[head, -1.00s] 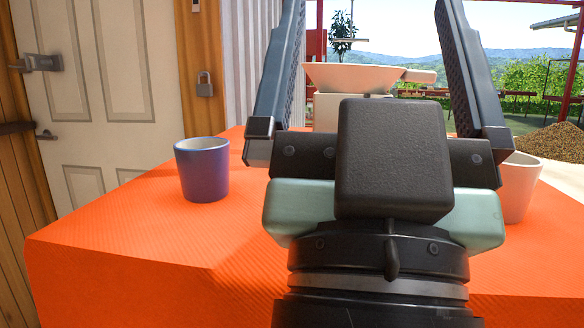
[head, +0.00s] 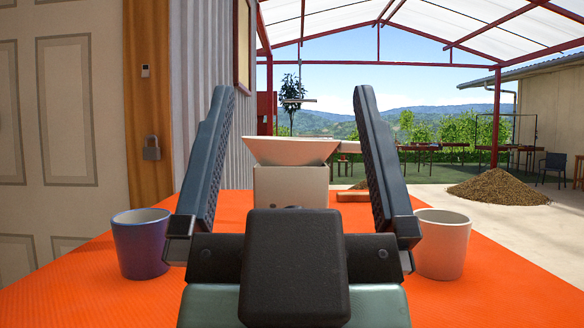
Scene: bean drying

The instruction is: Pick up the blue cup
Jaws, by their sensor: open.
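The blue cup (head: 138,250) stands upright on the orange-covered table (head: 60,300), at the left of the head view. Its right edge meets the outline of my left finger in the picture. My gripper (head: 290,110) is in the middle of the view, its two dark fingers spread wide and pointing away from me. It is open, with nothing held between the fingers. The blue cup is to the left of my gripper, outside the fingers. I cannot tell the exact distance in depth between them.
A white cup (head: 441,245) stands on the table right of my gripper. A pale machine with a wide hopper (head: 290,150) stands behind, seen between my fingers. A small brown object (head: 352,197) lies beside it. A door (head: 70,110) and wall are at the left; the yard at right is open.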

